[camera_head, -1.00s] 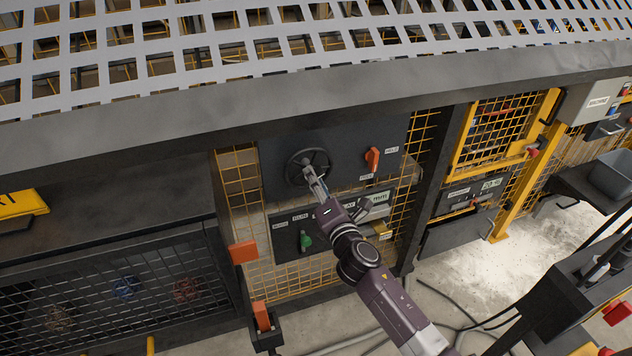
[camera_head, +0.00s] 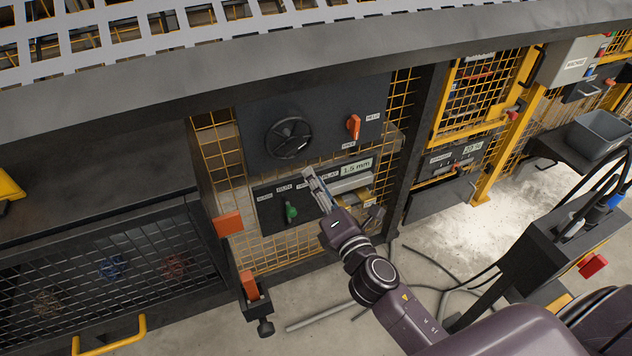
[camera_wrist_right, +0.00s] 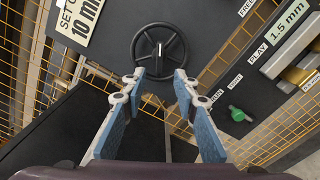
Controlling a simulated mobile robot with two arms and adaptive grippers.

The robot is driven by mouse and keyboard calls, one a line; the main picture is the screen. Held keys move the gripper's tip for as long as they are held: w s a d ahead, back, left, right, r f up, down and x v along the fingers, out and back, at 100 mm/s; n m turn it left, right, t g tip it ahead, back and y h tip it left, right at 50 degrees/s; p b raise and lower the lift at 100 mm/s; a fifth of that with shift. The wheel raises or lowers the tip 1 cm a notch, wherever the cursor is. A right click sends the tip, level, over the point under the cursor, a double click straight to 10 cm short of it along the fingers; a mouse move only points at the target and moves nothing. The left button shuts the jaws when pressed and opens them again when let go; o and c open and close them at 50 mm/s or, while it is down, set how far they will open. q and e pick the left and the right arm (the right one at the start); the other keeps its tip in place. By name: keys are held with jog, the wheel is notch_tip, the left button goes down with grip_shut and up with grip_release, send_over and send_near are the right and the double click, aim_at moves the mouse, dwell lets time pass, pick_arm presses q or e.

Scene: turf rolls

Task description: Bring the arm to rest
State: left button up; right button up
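My right gripper (camera_head: 312,180) is in front of the machine panel, below and right of the black handwheel (camera_head: 288,138). In the right wrist view my right gripper (camera_wrist_right: 158,78) has its two blue-padded fingers spread with nothing between them. The handwheel (camera_wrist_right: 158,50) shows beyond the fingertips there, apart from them. The right arm (camera_head: 372,280) reaches up from the lower right. My left gripper is not in the head view.
An orange lever (camera_head: 353,127) and a green knob (camera_head: 291,211) sit on the panel. A display (camera_head: 356,167) reads 1.5 mm. Yellow mesh (camera_head: 217,150) surrounds the panel. An orange block (camera_head: 229,223) sticks out at lower left. A grey bin (camera_head: 600,135) stands at right.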

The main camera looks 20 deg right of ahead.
jog(key=shift+f, duration=0.1)
dwell(0.3)
jog(key=s+d+f+m+g, duration=0.1)
jog(key=s+f+m+g, duration=0.3)
jog(key=f, duration=0.9)
jog(key=s+d+f+m+g, duration=0.1)
jog(key=s+f+m+g, duration=0.3)
jog(key=f, duration=0.9)
jog(key=s+d+f+m+g, duration=0.1)
jog(key=s+f+m, duration=0.35)
jog(key=f, duration=0.75)
jog(key=s+f+m+g, duration=0.2)
jog(key=s+f, duration=0.4)
jog(key=s, duration=0.5)
jog(key=s+f+m+g, duration=0.3)
jog(key=s+f, duration=0.3)
jog(key=s, duration=0.6)
jog(key=s+f+m+g, duration=0.3)
jog(key=s+f, duration=0.4)
jog(key=s, duration=0.5)
jog(key=shift+s+d+m+h, duration=0.15)
jog(key=shift+s+m+h, duration=0.15)
jog(key=shift+m, duration=0.35)
jog(key=shift+w, duration=0.1)
